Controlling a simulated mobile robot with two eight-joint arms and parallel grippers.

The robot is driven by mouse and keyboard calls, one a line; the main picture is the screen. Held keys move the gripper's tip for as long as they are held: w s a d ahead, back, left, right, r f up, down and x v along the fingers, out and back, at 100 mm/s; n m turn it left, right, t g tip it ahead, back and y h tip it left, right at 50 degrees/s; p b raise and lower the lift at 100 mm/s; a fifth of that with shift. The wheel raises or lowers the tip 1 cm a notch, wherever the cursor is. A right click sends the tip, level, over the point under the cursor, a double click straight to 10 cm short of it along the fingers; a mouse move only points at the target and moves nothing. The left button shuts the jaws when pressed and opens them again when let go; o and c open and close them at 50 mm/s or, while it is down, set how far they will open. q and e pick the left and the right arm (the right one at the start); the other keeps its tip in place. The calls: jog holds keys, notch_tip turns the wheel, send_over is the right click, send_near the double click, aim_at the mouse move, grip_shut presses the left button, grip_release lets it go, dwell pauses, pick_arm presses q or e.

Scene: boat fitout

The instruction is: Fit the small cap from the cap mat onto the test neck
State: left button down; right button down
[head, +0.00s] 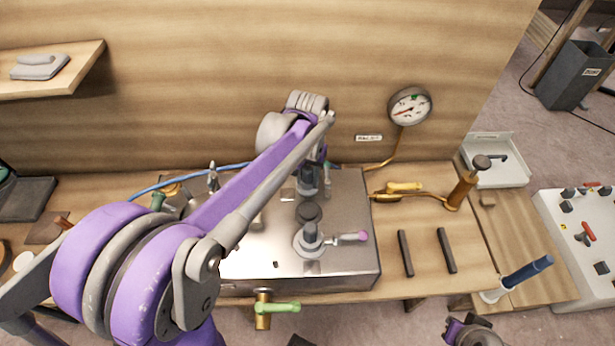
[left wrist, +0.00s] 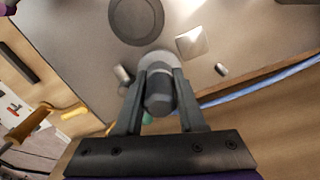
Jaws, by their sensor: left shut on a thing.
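My left gripper (head: 312,186) is over the back part of the steel tank top (head: 350,250). In the left wrist view its two fingers (left wrist: 159,98) are shut on a small dark grey cylindrical cap (left wrist: 158,92). A paler round fitting (left wrist: 156,62) shows just beyond the cap; I cannot tell whether the two touch or whether this is the test neck. A larger dark round top (head: 309,212) stands in front of the gripper, and shows in the left wrist view (left wrist: 136,18). I cannot identify the cap mat. Purple and grey parts of my right arm show at the bottom right; its jaws are unclear.
A pressure gauge (head: 410,106) is at the back wall. Two dark bars (head: 446,250) lie right of the tank. A blue-handled tool (head: 527,271) is at the right. A green-handled tap (head: 277,307) is at the front.

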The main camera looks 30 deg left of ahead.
pick_arm(q)
jog(key=shift+f, duration=0.1)
jog(key=shift+f+b, duration=0.4)
jog(key=shift+f, duration=0.05)
grip_release()
dwell(0.6)
dwell(0.4)
